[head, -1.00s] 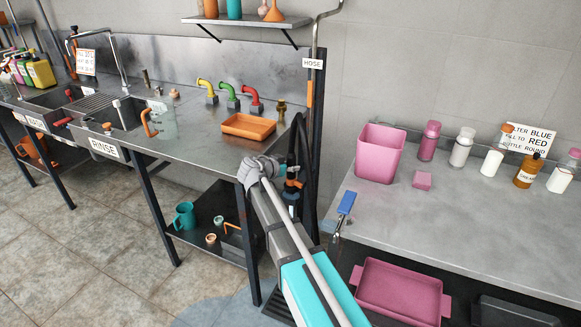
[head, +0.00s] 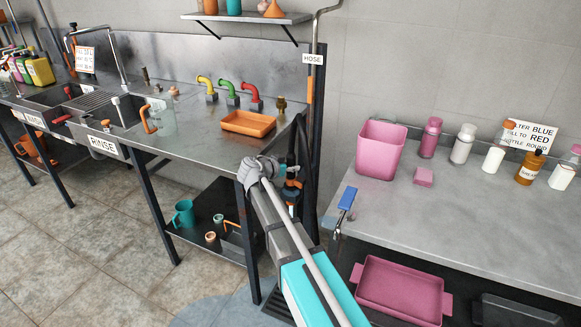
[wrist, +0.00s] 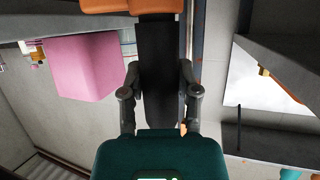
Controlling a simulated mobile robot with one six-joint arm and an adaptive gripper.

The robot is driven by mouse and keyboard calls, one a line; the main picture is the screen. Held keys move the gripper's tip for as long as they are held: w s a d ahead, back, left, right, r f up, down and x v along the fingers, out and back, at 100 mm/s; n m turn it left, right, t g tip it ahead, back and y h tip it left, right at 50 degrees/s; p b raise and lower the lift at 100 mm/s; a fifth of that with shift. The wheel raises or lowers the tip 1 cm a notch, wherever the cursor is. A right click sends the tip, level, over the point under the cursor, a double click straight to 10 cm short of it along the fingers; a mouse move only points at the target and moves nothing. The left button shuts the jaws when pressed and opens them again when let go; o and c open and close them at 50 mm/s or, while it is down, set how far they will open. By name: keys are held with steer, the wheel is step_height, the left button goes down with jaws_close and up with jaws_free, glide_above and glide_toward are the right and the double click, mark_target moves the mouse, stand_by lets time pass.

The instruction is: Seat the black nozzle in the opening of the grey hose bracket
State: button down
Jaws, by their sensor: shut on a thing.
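My gripper (wrist: 159,92) is shut on a black, elongated piece (wrist: 157,70), which I take to be the black nozzle; it runs up the middle of the wrist view between the fingers. Orange parts (wrist: 152,6) cross the top of that view, at the piece's far end. In the head view my gripper (head: 287,168) is beside the dark post under the HOSE sign (head: 312,58), close to a hanging black hose (head: 304,165). An orange part (head: 293,183) shows just below it. I cannot make out the grey bracket or its opening; the wrist and gripper may hide it.
The steel sink counter with an orange tray (head: 248,122) is left of my gripper. The grey counter with a pink bin (head: 381,149) and a blue-handled tool (head: 347,198) is at the right. A lower shelf holds a teal mug (head: 184,213). My arm fills the gap between counters.

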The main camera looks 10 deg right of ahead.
steer(key=shift+f+b, duration=0.5)
steer(key=shift+c, duration=1.3)
jaws_free()
steer(key=shift+r, duration=0.1)
step_height(320, 180, up, 13)
steer(key=p, duration=1.3)
steer(key=shift+r+p, duration=0.15)
steer(key=shift+p, duration=0.15)
